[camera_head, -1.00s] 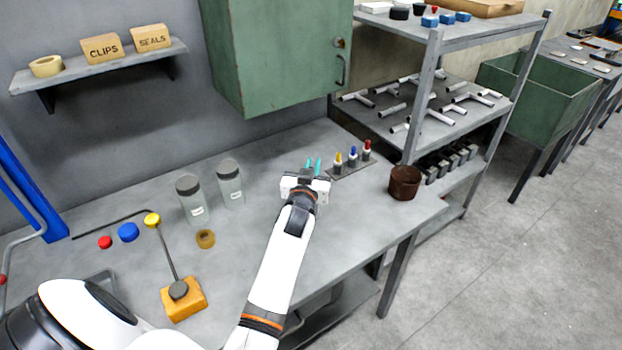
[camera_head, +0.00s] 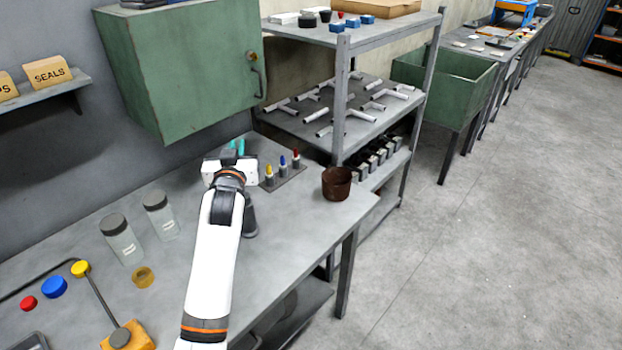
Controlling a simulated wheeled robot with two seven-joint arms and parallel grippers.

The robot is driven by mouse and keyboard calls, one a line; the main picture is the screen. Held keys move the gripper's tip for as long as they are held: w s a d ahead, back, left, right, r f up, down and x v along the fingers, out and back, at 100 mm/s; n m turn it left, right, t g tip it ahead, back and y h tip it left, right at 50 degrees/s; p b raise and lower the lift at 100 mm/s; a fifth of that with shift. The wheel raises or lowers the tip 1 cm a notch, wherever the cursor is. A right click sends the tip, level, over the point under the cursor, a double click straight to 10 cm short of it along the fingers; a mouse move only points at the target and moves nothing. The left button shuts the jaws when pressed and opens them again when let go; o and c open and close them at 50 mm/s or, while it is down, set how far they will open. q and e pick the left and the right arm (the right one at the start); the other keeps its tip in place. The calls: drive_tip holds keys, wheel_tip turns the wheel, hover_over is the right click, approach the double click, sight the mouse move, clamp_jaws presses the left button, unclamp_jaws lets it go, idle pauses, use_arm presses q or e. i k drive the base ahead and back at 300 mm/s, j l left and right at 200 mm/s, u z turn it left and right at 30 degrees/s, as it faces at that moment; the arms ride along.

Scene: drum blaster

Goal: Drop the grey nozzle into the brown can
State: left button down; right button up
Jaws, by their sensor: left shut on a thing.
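The brown can (camera_head: 337,184) stands upright and open-topped near the right edge of the workbench. My left gripper (camera_head: 237,148), with teal fingertips, is over the bench to the left of the can, beyond the small nozzle rack's left end. It is shut on the grey nozzle, which its body hides from the camera. The can and the gripper are clearly apart. A dark grey piece (camera_head: 250,218) shows beside my left wrist; I cannot tell what it is. My right gripper is not in view.
A small rack (camera_head: 285,177) with yellow, blue and red tipped pieces stands between gripper and can. Two clear jars (camera_head: 122,243) and a tape roll (camera_head: 143,277) are at left. A green cabinet (camera_head: 185,65) hangs above. A shelf unit (camera_head: 342,100) stands behind the can.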

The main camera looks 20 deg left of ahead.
sight(330, 190)
drive_tip(key=i+l, duration=0.75)
drive_tip(key=l, duration=0.1)
